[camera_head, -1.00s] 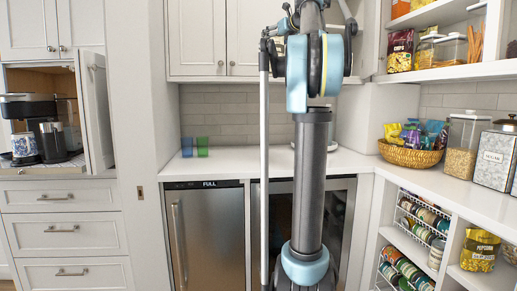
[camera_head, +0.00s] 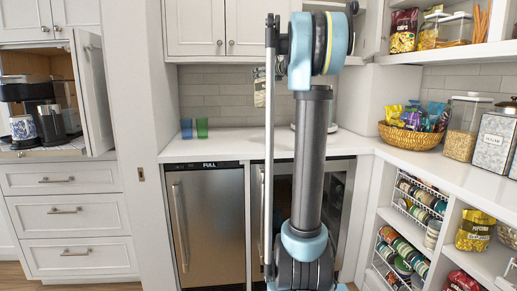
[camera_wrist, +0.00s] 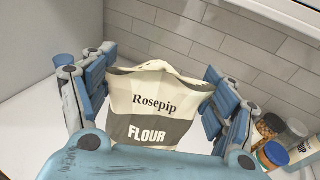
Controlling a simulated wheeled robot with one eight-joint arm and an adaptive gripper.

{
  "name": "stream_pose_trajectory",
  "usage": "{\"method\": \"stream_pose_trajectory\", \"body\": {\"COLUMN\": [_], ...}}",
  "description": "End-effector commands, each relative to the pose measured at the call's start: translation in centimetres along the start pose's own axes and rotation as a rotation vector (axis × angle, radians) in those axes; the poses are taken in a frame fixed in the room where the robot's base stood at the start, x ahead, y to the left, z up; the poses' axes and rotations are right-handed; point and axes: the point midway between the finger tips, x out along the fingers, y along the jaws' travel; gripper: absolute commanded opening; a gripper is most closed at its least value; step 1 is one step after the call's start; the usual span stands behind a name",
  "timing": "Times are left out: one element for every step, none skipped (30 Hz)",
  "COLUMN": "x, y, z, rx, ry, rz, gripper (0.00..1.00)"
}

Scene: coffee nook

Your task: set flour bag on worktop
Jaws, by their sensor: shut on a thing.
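The flour bag (camera_wrist: 158,105) is cream with a grey band and the words "Rosepip" and "FLOUR". It fills the middle of the wrist view, upright. My gripper (camera_wrist: 160,68) is shut on it, with blue fingers at its left and right sides. The bag's lower part is hidden by my gripper. In the head view my arm hides most of the gripper and load; a small pale piece, perhaps the bag (camera_head: 259,92), shows left of the arm. The white worktop (camera_head: 228,145) runs along the back wall and shows in the wrist view (camera_wrist: 28,125).
A blue cup (camera_head: 186,128) and a green cup (camera_head: 202,128) stand at the back left of the worktop. A snack basket (camera_head: 408,137) and storage jars (camera_head: 464,128) stand at the right. Several small jars (camera_wrist: 272,155) show lower right in the wrist view. The front left worktop is clear.

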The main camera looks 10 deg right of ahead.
Motion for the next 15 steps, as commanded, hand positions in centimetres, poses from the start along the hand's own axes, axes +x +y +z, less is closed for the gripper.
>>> {"method": "stream_pose_trajectory", "body": {"x": [0.4,0.6,0.9,1.0,1.2,1.3,1.4,1.5,1.6,1.7,1.7,1.8,1.8,1.9,1.9], "y": [0.3,0.5,0.8,0.9,1.1,1.3,1.4,1.5,1.7,1.8,1.9,2.0,2.1,2.2,2.2], "z": [-1.3,-2.1,-3.1,-3.7,-4.4,-5.2,-5.8,-6.3,-6.9,-7.3,-7.6,-8.1,-8.3,-8.5,-8.8], "rx": [0.000,0.000,0.000,-0.001,-0.001,-0.001,-0.001,-0.002,-0.002,-0.002,-0.002,-0.002,-0.002,-0.002,-0.003], "ry": [-0.001,-0.001,-0.001,-0.001,-0.001,-0.001,-0.002,-0.002,-0.002,-0.002,-0.002,-0.002,-0.002,-0.002,-0.002], "rz": [0.004,0.006,0.009,0.010,0.012,0.013,0.014,0.015,0.017,0.018,0.018,0.019,0.020,0.020,0.021], "gripper": [0.12,0.12,0.12,0.12,0.12,0.12,0.12,0.12,0.12,0.12,0.12,0.12,0.12,0.12,0.12]}}
